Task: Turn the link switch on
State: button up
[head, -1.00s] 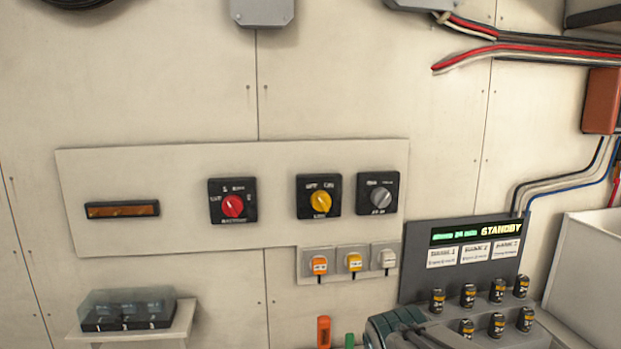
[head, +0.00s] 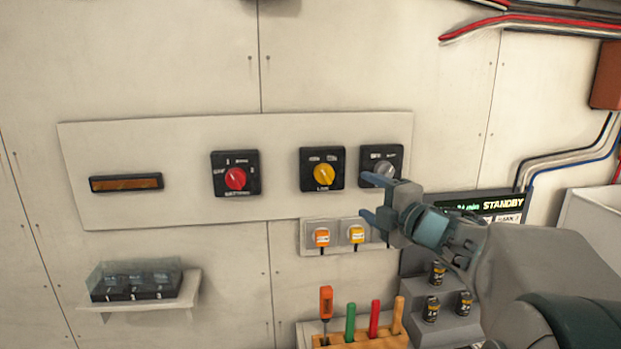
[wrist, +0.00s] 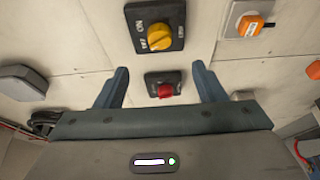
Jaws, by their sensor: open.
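The link switch (head: 322,169) is a black square plate with a yellow knob on the white wall panel, marked LINK below the knob. It also shows in the wrist view (wrist: 158,37), at the top centre beyond my fingers. My gripper (head: 366,197) is open and empty, to the right of and slightly below the link switch. Its fingers, spread in the wrist view (wrist: 160,72), point left along the panel and appear apart from the yellow knob.
A red-knob switch (head: 235,174) sits left of the link switch. A grey-knob switch (head: 381,163) sits to its right, partly behind my gripper. A tool rack (head: 345,340) and a shelf (head: 140,303) stand lower down.

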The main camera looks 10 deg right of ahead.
aim_at(328, 176)
jog(key=p+x, duration=0.3)
jog(key=x, duration=1)
jog(key=shift+w+a+r+p, duration=0.1)
jog(key=shift+w+a+p, duration=0.15)
jog(key=shift+w+p, duration=0.1)
jog(key=c, duration=1)
